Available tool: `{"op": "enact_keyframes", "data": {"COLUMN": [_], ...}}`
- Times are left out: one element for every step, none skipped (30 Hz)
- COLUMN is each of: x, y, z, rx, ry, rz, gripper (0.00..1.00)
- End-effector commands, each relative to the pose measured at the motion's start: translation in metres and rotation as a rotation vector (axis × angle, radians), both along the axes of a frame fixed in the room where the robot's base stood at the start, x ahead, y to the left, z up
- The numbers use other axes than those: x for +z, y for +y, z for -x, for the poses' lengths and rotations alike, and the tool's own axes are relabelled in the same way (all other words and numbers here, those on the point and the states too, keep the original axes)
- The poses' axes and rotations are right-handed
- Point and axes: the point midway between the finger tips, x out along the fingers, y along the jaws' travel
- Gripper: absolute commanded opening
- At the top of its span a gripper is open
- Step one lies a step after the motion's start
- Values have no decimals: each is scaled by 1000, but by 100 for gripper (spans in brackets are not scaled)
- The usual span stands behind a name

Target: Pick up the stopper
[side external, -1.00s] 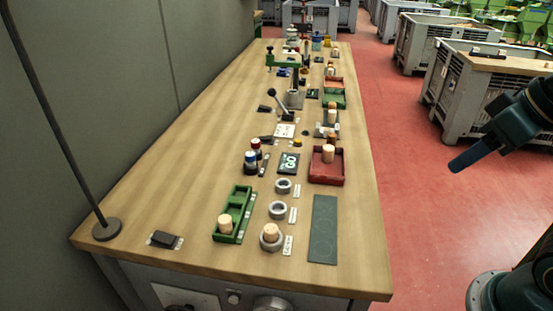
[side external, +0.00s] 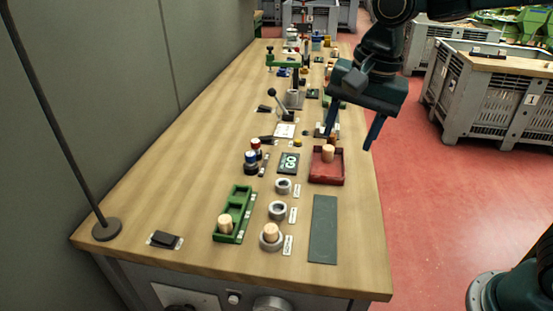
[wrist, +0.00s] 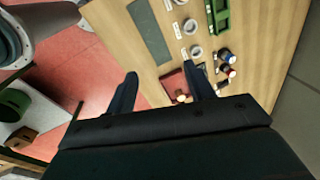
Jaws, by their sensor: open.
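Several pale cork stoppers stand on the bench in the side view. One stopper (side external: 328,153) is upright in the red tray (side external: 327,180). Another stopper (side external: 225,223) stands in the green tray (side external: 241,202), and a third stopper (side external: 270,231) sits in a grey ring (side external: 263,246). Which one the task means cannot be told. My gripper (side external: 348,138) is open and empty, above and behind the red tray. In the wrist view my gripper's (wrist: 161,70) fingers are spread, with the red tray (wrist: 172,82) partly hidden by the right finger.
Two more grey rings (side external: 283,186) stand near the dark green mat (side external: 323,232). Red- and blue-topped knobs (side external: 251,160) and a lever (side external: 276,98) rise from the bench. The bench's left side is mostly clear. Grey bins (side external: 478,104) stand on the red floor.

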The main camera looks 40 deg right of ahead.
Motion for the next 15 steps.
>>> {"op": "enact_keyframes", "data": {"x": [-6,-9,-14,-17,-21,-26,-30,-34,-40,-44,-48,-54,-58,-62,-67], "y": [10,16,23,29,34,42,48,54,61,67,73,80,86,90,96], "z": [-9,-13,-19,-23,-27,-33,-37,-40,-45,-48,-51,-55,-57,-60,-62], "rx": [-42,-71,-110,-140,-169,-209,-238,-267,-308,-336,-365,-403,-428,-452,-483], "ry": [22,33,48,60,69,83,91,102,116,124,133,143,151,157,165], "rz": [-4,-8,-10,-12,-14,-15,-16,-15,-15,-14,-13,-12,-10,-8,-7], "gripper": [53,53,53,53,53,53,53,53,53,53,53,53,53,53,53]}}
